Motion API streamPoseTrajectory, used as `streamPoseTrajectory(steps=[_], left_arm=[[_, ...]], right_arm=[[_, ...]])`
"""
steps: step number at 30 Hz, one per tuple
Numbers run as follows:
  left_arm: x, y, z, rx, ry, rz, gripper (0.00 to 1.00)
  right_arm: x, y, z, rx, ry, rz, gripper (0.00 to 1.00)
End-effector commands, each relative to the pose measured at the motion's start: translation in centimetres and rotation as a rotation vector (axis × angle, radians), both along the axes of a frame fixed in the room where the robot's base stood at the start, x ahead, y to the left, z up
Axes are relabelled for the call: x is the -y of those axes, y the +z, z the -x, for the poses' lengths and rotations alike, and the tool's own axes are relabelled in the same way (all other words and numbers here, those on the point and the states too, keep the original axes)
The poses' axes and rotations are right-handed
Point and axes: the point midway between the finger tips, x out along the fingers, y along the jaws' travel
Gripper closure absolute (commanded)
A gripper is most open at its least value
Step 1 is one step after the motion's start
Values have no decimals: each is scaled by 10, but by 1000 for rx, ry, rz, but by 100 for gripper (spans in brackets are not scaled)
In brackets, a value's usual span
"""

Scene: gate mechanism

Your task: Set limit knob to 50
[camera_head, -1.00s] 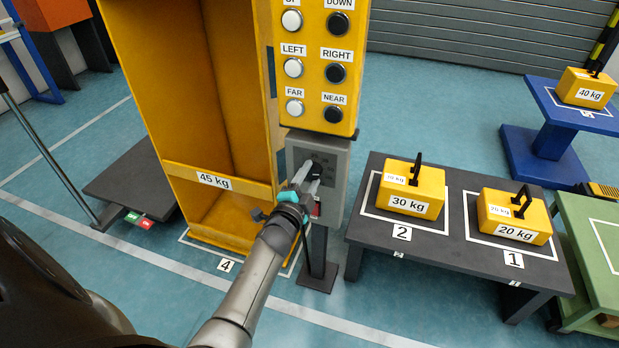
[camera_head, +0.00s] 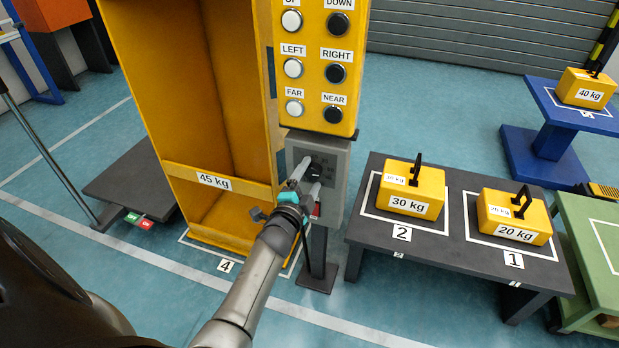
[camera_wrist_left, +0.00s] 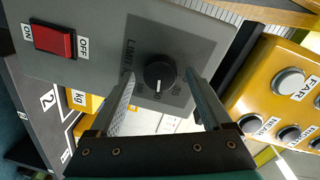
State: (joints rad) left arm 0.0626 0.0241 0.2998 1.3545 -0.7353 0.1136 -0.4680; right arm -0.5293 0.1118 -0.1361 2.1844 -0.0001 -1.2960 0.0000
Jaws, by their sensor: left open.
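The limit knob (camera_wrist_left: 160,75) is a round black dial on a grey panel in the left wrist view. Its white mark points toward the bottom of that picture, at a number partly hidden and too small to read surely. "LIMIT" is printed left of it. In the head view the knob (camera_head: 314,169) shows on the grey control box (camera_head: 336,165) under the yellow button panel. My left gripper (camera_head: 308,176) is open in front of the box. In the wrist view its two fingers (camera_wrist_left: 160,80) lie either side of the knob, with gaps showing. My right gripper is not in view.
A red ON/OFF switch (camera_wrist_left: 54,41) is on the same panel. The yellow button panel (camera_head: 317,75) stands directly above the box. A yellow frame (camera_head: 180,170) marked 45 kg is close left. A dark table (camera_head: 450,250) with 30 kg and 20 kg weights stands right.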

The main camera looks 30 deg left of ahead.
Motion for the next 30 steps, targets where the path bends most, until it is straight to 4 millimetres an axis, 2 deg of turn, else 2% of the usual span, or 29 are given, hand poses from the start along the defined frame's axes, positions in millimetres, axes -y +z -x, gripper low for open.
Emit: streamPoseTrajectory(steps=[8,11,20,30], left_arm=[[1,1,4,0,0,0,18],[3,2,13,-1,1,1,18],[14,5,58,-2,0,1,18],[27,9,119,-2,1,2,18]], right_arm=[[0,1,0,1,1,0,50],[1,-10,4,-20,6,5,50],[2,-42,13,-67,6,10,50],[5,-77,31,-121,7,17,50]])
